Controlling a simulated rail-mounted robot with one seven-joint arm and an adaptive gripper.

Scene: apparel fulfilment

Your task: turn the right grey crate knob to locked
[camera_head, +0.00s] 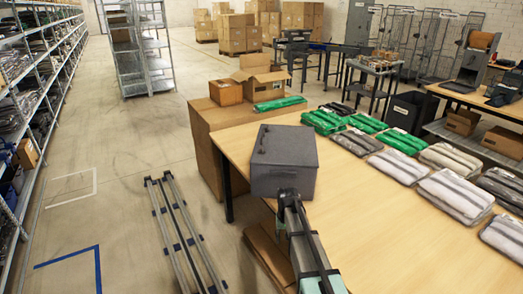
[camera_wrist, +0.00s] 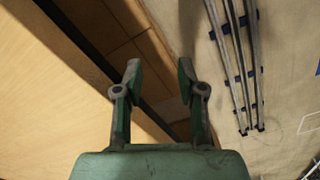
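A dark grey crate (camera_head: 284,158) with a lid and a handle on its left side sits at the left edge of the wooden table (camera_head: 375,235). I cannot make out a knob on it; its near lower face is partly hidden by my arm. My gripper (camera_head: 288,197) shows in the head view just in front of the crate's near side; whether it touches is unclear. In the wrist view my gripper (camera_wrist: 160,78) has its two fingers apart with nothing between them. The crate does not show in the wrist view.
Green (camera_head: 322,121), grey and white folded garment packs line the table's right side. Cardboard boxes (camera_head: 226,92) stand beyond the crate. Metal rails (camera_head: 183,235) lie on the floor at left; they also show in the wrist view (camera_wrist: 238,65). The table's near middle is clear.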

